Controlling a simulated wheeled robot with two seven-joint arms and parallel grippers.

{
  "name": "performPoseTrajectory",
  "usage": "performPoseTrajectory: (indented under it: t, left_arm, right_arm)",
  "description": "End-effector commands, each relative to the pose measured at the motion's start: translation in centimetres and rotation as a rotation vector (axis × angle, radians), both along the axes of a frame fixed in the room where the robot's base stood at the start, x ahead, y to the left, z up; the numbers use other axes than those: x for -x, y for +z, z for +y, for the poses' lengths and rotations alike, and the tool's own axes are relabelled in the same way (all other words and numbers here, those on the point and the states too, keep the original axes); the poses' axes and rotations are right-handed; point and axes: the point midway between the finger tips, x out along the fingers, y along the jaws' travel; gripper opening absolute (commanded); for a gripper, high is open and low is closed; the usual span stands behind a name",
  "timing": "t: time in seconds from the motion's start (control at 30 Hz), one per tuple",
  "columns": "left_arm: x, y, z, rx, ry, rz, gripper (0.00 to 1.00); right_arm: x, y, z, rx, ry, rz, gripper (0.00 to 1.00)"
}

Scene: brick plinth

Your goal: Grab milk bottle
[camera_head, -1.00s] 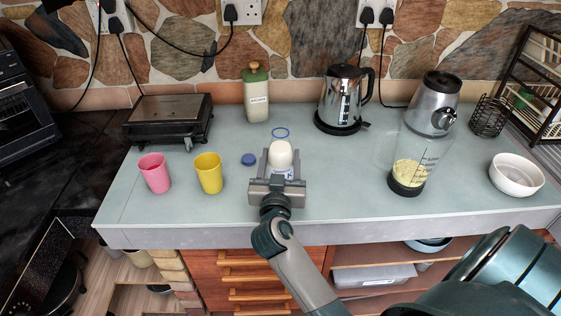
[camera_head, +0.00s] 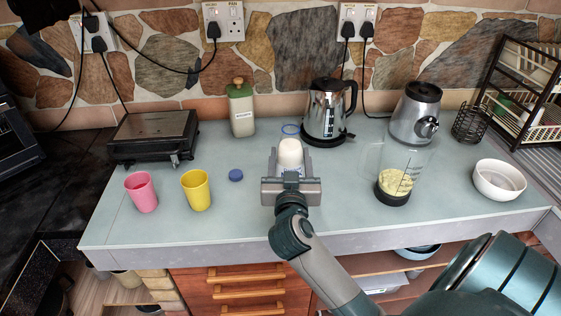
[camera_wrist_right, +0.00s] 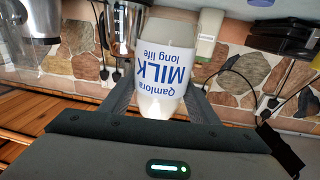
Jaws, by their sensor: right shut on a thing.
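The milk bottle (camera_head: 290,152) is clear glass with a blue rim and white milk inside, and it looks upright. Its blue "MILK" label faces the right wrist camera (camera_wrist_right: 165,68), whose picture is upside down. My right gripper (camera_head: 291,182) is shut on the bottle, with one finger on each side in the wrist view (camera_wrist_right: 158,98). The bottle appears raised off the counter, though its base is hidden behind the gripper. A blue cap (camera_head: 236,175) lies on the counter to the left. My left gripper is not in view.
The counter (camera_head: 240,215) holds a pink cup (camera_head: 141,192) and a yellow cup (camera_head: 196,190) at left. A green-topped bottle (camera_head: 241,110) and kettle (camera_head: 326,115) stand behind. A blender jug (camera_head: 393,185), blender base (camera_head: 415,112) and white bowl (camera_head: 498,180) are at right.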

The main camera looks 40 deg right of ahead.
Motion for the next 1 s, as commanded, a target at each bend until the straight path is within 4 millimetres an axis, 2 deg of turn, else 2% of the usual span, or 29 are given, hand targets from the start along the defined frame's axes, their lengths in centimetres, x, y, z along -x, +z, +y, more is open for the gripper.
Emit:
performPoseTrajectory:
  t: [0.5,1.0]
  left_arm:
    - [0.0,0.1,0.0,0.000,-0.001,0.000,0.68]
    - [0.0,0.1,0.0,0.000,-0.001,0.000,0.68]
  right_arm:
    - [2.1,2.5,-3.1,0.005,0.000,-0.003,0.10]
    - [3.1,3.5,-4.6,0.002,0.001,-0.003,0.10]
